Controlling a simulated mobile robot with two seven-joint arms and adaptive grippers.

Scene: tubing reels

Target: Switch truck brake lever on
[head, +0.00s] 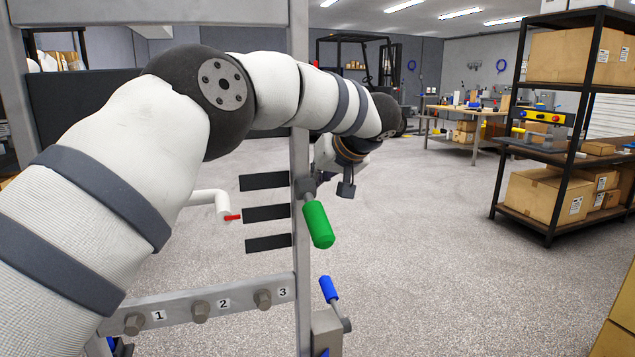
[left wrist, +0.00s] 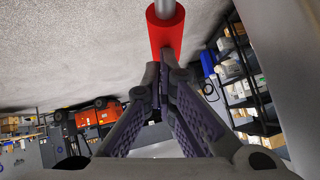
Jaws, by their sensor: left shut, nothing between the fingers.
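In the left wrist view, a red cylindrical handle (left wrist: 166,32) on a metal rod stands just beyond the fingertips of my left gripper (left wrist: 164,70). The gripper is shut and empty; I cannot tell whether its tips touch the handle. A green handle (head: 318,225) and a lower blue handle (head: 329,288) are at the frame's right post. I cannot tell which handle is the brake lever. My right gripper is not in view.
The grey metal frame (head: 301,250) stands close in front, with numbered bolts on its crossbar. A white bent pipe with a red tip (head: 231,217) is left of the post. A shelf with boxes (head: 545,195) stands at right. Open floor lies between.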

